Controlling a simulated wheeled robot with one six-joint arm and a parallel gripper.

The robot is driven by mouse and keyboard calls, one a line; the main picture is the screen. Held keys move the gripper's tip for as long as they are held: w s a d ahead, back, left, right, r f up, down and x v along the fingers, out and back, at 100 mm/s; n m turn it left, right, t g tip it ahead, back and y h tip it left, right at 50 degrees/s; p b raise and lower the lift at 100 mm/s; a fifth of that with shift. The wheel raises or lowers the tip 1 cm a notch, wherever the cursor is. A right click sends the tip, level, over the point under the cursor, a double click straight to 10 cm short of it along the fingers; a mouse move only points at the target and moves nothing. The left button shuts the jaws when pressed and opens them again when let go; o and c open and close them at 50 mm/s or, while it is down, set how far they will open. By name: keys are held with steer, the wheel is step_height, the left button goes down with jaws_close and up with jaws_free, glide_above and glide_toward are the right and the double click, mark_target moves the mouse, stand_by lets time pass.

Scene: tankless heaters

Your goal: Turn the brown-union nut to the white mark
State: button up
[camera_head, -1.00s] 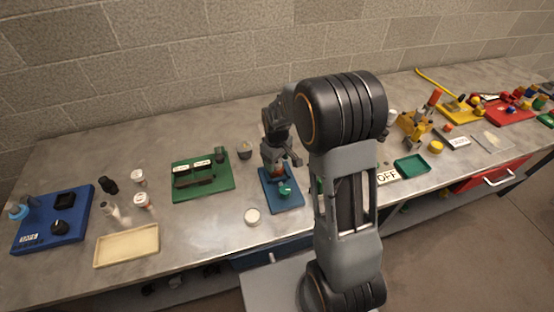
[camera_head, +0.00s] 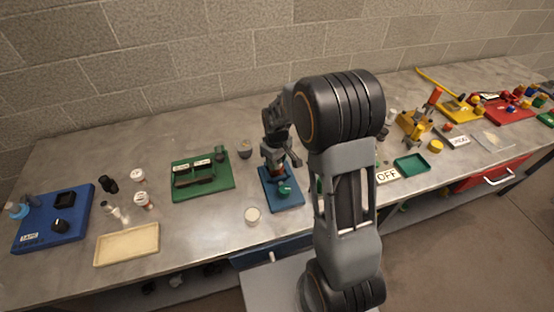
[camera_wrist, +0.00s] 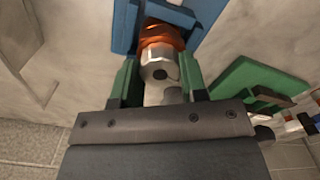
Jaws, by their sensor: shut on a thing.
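The brown union shows as an orange-brown ring (camera_wrist: 160,35) on the blue board (camera_wrist: 123,30) in the wrist view. A teal-green knob (camera_head: 285,190) stands in front on that board. I cannot make out the white mark.
A green board (camera_head: 215,187) with labels lies to the left. A blue board (camera_head: 28,240) and a cream tray (camera_head: 127,246) are further left. Right lie an OFF sign (camera_head: 387,175) and a green tray (camera_head: 412,163).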

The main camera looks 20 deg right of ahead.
steer(key=m+b, duration=0.1)
steer(key=m, duration=0.3)
steer(key=shift+b, duration=0.3)
steer(key=m+b, duration=0.1)
steer(key=m, duration=0.3)
steer(key=shift+m, duration=0.3)
steer(key=m+b, duration=0.1)
steer(key=m, duration=0.2)
steer(key=shift+m+b, duration=0.4)
steer(key=shift+m, duration=1.6)
steer(key=o, duration=0.9)
steer(key=shift+o, duration=0.2)
steer(key=shift+r, duration=0.1)
